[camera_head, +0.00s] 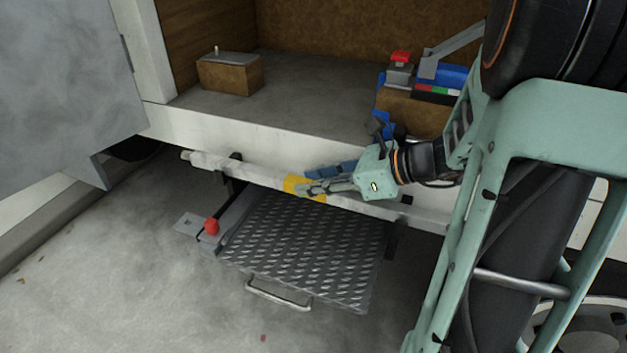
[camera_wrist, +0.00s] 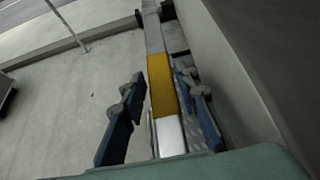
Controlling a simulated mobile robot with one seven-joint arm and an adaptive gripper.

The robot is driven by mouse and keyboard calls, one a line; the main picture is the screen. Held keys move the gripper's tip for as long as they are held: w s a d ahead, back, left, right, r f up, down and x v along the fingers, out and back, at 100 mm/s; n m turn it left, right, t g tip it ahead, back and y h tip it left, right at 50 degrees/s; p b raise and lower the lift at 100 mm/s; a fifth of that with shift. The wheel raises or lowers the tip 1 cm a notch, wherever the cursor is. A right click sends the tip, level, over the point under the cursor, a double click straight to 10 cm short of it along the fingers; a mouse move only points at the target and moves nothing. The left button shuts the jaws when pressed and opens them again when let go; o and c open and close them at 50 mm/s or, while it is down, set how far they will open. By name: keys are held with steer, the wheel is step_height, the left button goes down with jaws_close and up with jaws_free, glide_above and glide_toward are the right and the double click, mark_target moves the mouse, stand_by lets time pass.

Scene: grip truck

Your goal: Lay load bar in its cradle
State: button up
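The load bar (camera_head: 255,174) is a long grey-white bar with a yellow band (camera_head: 291,184), lying along the truck's rear edge, above the step. My gripper (camera_head: 312,186) is at the yellow band. In the wrist view the band (camera_wrist: 161,82) lies between my two fingers, with a clear gap on the left; the right finger is close beside the bar. My gripper is open. A dark cradle bracket (camera_head: 234,163) stands at the bar's left part. In the wrist view, dark prongs (camera_wrist: 168,11) flank the bar's far part. Whether the bar is fully seated I cannot tell.
A diamond-plate step (camera_head: 305,250) with a handle and a red knob (camera_head: 211,226) is below the bar. The truck bed (camera_head: 300,95) holds a brown box (camera_head: 230,74) and a crate with blue and red items (camera_head: 415,108). The concrete floor at lower left is clear.

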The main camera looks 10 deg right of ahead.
steer(key=shift+o, duration=0.8)
steer(key=shift+d+r, duration=0.1)
steer(key=shift+r, duration=0.15)
steer(key=p+v, duration=0.4)
steer(key=v, duration=0.7)
steer(key=shift+s+d, duration=0.3)
